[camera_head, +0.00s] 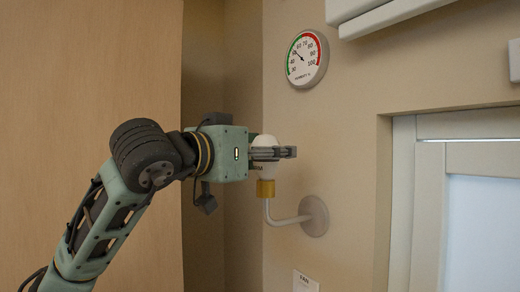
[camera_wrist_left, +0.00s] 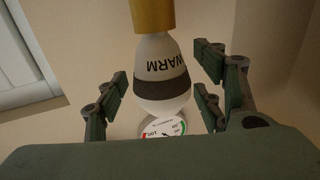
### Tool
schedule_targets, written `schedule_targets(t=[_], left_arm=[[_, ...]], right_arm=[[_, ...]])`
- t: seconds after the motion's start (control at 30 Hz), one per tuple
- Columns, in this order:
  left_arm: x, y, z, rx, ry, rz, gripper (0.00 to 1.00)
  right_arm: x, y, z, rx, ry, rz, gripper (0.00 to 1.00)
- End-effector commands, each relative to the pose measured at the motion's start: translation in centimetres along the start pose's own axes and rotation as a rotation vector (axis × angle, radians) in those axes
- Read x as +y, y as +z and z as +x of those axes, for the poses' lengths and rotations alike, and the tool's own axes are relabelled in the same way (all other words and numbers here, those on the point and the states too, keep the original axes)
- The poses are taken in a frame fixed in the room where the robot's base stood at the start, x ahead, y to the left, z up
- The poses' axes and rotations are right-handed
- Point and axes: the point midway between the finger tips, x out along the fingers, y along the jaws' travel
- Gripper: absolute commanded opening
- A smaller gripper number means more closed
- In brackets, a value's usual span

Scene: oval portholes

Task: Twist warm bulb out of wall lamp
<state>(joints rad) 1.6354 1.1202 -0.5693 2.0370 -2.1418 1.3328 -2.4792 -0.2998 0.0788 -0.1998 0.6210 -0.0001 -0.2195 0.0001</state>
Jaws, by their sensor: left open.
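The bulb (camera_head: 266,170) is white and stands upright in the brass-coloured socket of the wall lamp (camera_head: 314,216). In the left wrist view the bulb (camera_wrist_left: 166,52) appears upside down, with "WARM" in black letters and a dark band round it. The socket (camera_wrist_left: 152,15) is at the top of that view. My left gripper (camera_head: 280,152) reaches in from the left at the bulb's height. In the wrist view my left gripper (camera_wrist_left: 162,82) is open, with its fingers on both sides of the bulb and visible gaps. My right gripper is out of view.
A round humidity dial (camera_head: 306,59) hangs on the wall above the lamp. A small label (camera_head: 305,282) is below it. A recessed window or door frame (camera_head: 430,200) is at the right, and a white fixture (camera_head: 390,14) juts out at the top.

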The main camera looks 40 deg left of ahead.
Motion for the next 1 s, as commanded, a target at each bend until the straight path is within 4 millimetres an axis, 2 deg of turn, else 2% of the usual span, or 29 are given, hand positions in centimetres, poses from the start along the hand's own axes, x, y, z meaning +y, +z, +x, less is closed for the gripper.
schedule_targets(t=[0.17,0.7,1.0], left_arm=[[0.00,0.02,0.00,0.000,0.000,0.000,0.62],[-0.01,0.01,-0.03,0.000,0.000,-0.001,0.15],[0.07,-0.12,0.01,-0.002,-0.039,0.002,0.14]], right_arm=[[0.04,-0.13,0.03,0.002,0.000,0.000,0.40],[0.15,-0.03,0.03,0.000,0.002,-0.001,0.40],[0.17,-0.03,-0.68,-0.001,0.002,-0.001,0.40]])
